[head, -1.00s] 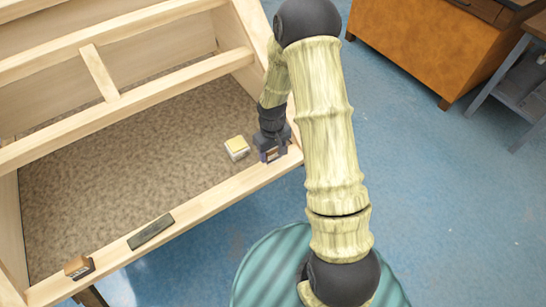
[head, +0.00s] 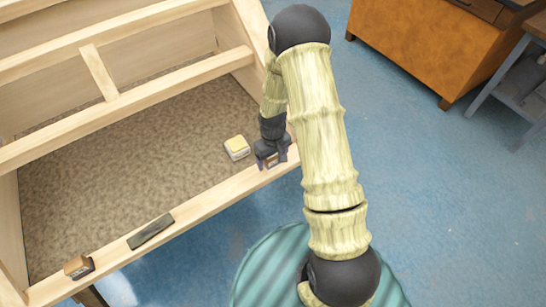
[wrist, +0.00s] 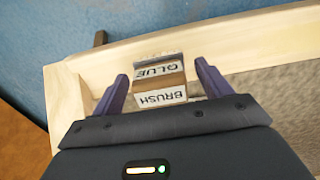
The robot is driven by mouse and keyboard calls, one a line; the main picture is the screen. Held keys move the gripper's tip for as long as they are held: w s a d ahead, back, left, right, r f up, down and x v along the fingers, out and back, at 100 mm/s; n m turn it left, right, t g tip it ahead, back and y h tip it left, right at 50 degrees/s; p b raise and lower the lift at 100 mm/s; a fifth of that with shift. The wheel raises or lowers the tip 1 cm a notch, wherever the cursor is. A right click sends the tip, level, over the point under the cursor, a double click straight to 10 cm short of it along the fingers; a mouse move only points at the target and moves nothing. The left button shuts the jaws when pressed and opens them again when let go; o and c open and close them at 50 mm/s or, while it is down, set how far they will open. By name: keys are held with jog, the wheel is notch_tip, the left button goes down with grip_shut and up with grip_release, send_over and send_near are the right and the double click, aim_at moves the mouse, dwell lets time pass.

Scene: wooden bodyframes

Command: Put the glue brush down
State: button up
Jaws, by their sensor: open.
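The glue brush (wrist: 159,90) is a small brown block with white labels reading GLUE and BRUSH. In the wrist view it stands on the pale wooden rail, between my fingers. My gripper (wrist: 162,76) is open around it, with a narrow gap on each side. In the head view my gripper (head: 271,162) is low over the right end of the front rail (head: 208,197). Only a small part of the brush shows there, mostly hidden by the fingers.
A cream and yellow block (head: 237,148) lies on the brown panel, left of my gripper. A dark grey block (head: 151,231) and a brown block (head: 79,267) sit farther left on the rail. Wooden crossbars (head: 120,112) rise behind. Blue floor lies in front.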

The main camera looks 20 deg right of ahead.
notch_tip(320, 180, up, 12)
jog(key=shift+r, duration=0.15)
dwell(0.5)
dwell(0.4)
jog(key=s+r+m+t, duration=0.2)
jog(key=s+r+m, duration=0.1)
jog(key=s+r, duration=0.8)
jog(key=s, duration=0.3)
jog(key=shift+r+m+t, duration=0.15)
jog(key=shift+m+t, duration=0.15)
jog(key=shift+s+d+r, duration=0.1)
